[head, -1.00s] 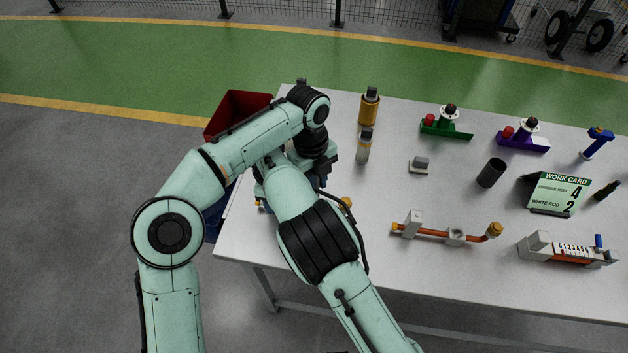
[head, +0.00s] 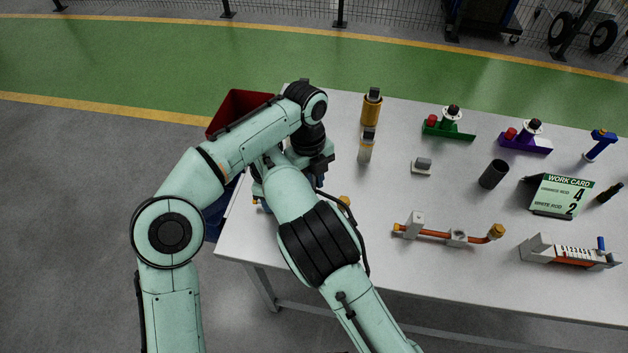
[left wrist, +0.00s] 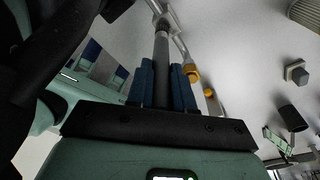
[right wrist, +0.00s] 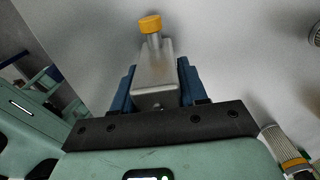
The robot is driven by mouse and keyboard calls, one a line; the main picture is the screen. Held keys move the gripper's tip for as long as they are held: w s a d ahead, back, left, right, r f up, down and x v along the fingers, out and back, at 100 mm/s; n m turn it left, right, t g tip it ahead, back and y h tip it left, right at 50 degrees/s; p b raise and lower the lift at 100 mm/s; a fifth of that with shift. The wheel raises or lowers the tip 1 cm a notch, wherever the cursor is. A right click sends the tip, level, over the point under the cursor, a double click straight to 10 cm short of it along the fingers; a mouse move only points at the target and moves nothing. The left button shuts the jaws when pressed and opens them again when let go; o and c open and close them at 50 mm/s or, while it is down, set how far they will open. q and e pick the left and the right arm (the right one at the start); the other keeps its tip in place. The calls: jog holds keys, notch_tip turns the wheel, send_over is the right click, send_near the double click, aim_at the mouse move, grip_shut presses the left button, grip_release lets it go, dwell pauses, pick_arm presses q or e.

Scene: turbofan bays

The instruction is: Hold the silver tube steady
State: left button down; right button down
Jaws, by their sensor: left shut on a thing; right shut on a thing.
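The silver tube (left wrist: 181,45) shows in the left wrist view as a thin pipe ending in an orange cap (left wrist: 192,73). In the head view my arms cover most of it; one cap (head: 344,201) shows right of them. My left gripper (left wrist: 162,84) is shut on a dark grey rod (left wrist: 161,52), which reaches away to a fitting beside the tube; whether they touch is unclear. My right gripper (right wrist: 155,82) is shut on a silver block (right wrist: 155,65) with an orange-capped stub, seemingly an end of the tube. In the head view both fingertip pairs are mostly hidden.
A copper tube (head: 432,233) lies on the grey table (head: 400,290) to the right. A white-and-orange cylinder (head: 366,146), a gold cylinder (head: 371,108), a dark cup (head: 493,174) and a work card (head: 558,195) stand beyond. A red bin (head: 232,108) is at the left.

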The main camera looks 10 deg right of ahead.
pick_arm(q)
jog(key=shift+r, duration=3.9)
jog(key=shift+d+f, duration=0.1)
notch_tip(320, 180, down, 6)
jog(key=shift+w+d, duration=0.25)
jog(key=shift+d, duration=0.05)
jog(key=shift+f, duration=0.2)
jog(key=shift+f, duration=0.3)
jog(key=shift+f, duration=0.65)
jog(key=shift+w, duration=0.1)
